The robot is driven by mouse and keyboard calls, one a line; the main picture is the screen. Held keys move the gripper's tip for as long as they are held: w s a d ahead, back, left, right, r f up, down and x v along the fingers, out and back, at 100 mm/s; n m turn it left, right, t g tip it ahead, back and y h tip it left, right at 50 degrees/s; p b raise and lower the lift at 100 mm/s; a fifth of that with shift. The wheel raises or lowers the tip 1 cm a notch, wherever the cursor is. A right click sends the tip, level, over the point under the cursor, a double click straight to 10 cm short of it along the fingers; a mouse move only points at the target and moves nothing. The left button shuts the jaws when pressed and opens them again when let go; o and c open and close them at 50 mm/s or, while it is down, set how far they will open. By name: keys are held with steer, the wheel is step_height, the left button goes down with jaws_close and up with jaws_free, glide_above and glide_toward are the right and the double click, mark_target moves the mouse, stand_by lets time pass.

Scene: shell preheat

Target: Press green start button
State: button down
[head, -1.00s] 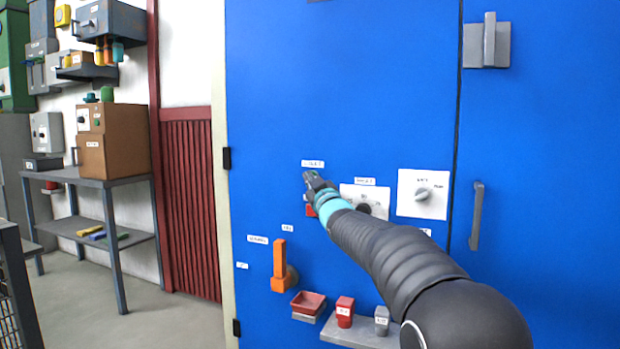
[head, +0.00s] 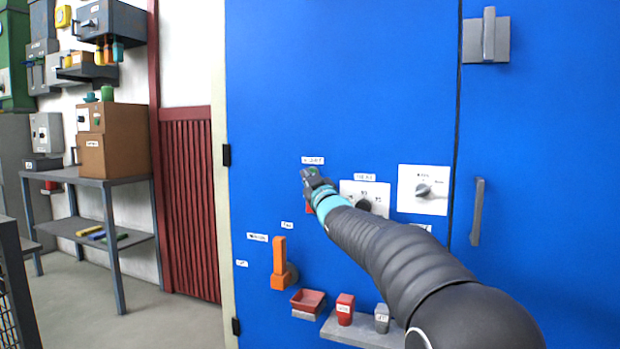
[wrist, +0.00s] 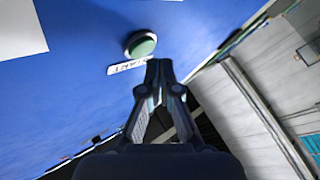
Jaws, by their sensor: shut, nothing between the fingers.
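The green start button (wrist: 141,46) shows in the wrist view as a round green cap in a dark ring on the blue panel. A white label (wrist: 126,67) reading START sits beside it. My gripper (wrist: 158,64) is shut and empty, its fingertips close to the button and label; I cannot tell whether they touch the panel. In the head view a small part of the green button (head: 313,171) shows just above my gripper (head: 308,178), below a white label (head: 313,160). My gripper and arm hide most of the area around it.
A white dial plate (head: 423,190) and another dial (head: 365,203) lie to the right. An orange lever (head: 280,258), a red tray (head: 308,301) and a grey shelf (head: 350,332) with a red block (head: 345,308) are below. A grey handle (head: 477,212) stands out at right.

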steer(key=s+b, duration=0.1)
steer(key=s+a+b, duration=0.1)
steer(key=s+b, duration=0.2)
steer(key=shift+s+a+b, duration=0.35)
steer(key=shift+a, duration=0.05)
stand_by(0.7)
